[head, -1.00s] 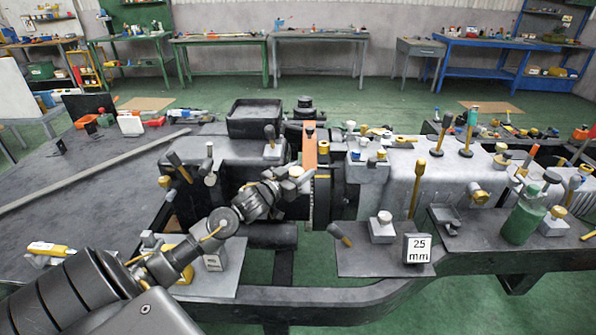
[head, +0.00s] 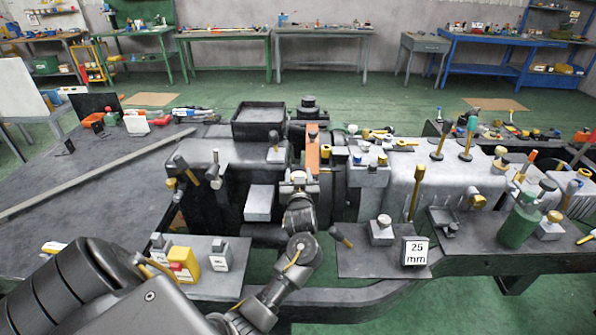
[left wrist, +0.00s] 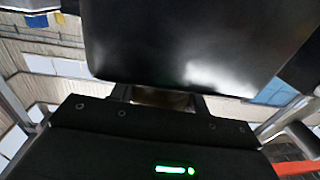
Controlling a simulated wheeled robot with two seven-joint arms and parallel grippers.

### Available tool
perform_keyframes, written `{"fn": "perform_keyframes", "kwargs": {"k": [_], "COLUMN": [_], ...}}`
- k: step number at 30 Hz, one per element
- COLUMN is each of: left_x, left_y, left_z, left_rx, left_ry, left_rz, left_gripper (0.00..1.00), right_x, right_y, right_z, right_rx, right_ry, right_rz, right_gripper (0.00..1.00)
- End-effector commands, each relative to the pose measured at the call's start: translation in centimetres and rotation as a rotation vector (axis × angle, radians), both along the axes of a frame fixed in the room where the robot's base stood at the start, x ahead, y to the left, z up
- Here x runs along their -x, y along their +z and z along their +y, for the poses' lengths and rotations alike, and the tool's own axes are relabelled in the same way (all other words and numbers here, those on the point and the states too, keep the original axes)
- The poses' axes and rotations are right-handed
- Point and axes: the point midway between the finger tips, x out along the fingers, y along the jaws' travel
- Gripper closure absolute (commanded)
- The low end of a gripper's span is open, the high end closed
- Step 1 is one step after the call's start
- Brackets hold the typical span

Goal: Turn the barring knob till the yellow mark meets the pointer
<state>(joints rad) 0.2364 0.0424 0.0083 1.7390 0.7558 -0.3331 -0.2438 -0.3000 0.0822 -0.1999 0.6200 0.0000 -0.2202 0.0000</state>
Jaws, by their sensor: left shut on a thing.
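My left arm reaches in from the lower left to the front of the dark machine. My left gripper (head: 298,180) is at the machine's middle, just below an upright orange piece (head: 312,152). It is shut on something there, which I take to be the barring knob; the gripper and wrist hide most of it. I cannot make out the yellow mark or a clear pointer tip. In the left wrist view the gripper body (left wrist: 150,140) with a green light faces a large dark smooth surface (left wrist: 190,45), and the fingertips are hidden. My right gripper is not in view.
A plate at the front holds a yellow box (head: 184,265) and small grey blocks. Right of my wrist stand a "25 mm" block (head: 416,251) and a green bottle (head: 517,225). Upright handles (head: 441,135) rise from the grey housing on the right.

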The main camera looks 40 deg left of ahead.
Motion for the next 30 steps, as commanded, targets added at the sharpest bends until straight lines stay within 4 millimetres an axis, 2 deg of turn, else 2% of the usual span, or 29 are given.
{"fn": "perform_keyframes", "kwargs": {"k": [12, 28, 29, 30], "left_x": [0.21, 0.30, 0.31, 0.31], "left_y": [0.13, 0.22, 0.23, 0.23], "left_z": [0.31, 0.51, 0.52, 0.52], "left_rx": [-0.003, -0.005, -0.005, -0.005], "left_ry": [0.169, 0.191, 0.191, 0.191], "left_rz": [-0.001, -0.006, -0.006, -0.006], "left_gripper": [0.77, 0.77, 0.52, 0.46], "right_x": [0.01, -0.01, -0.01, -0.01], "right_y": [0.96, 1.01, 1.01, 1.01], "right_z": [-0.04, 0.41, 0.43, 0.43], "right_rx": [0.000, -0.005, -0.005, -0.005], "right_ry": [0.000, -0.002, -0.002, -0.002], "right_rz": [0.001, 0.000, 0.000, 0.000], "right_gripper": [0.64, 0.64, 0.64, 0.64]}}
